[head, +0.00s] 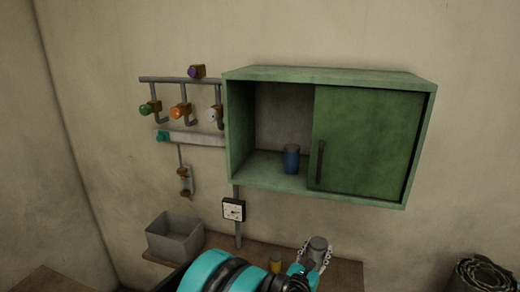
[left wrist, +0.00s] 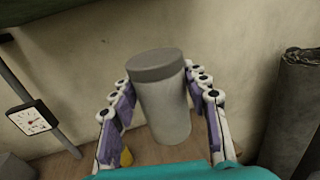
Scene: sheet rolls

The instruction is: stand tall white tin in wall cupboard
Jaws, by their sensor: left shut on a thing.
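The tall white tin with a grey lid (left wrist: 163,100) is upright, slightly tilted in the left wrist view, between the fingers of my left gripper (left wrist: 158,84). In the head view the tin's grey top (head: 318,243) shows between the fingers of my left gripper (head: 314,257), low and in front of the wall. My left gripper is shut on the tin. The green wall cupboard (head: 330,75) is above it; its left half is open and its sliding door (head: 368,140) covers the right half. My right gripper is not in view.
A blue tin (head: 291,159) stands inside the cupboard's open half, beside the door edge. A yellow tin (head: 275,263) and a grey bin (head: 175,238) are on the bench below. Pipes with coloured valves (head: 180,112) are left of the cupboard; a dark roll (head: 480,275) is at lower right.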

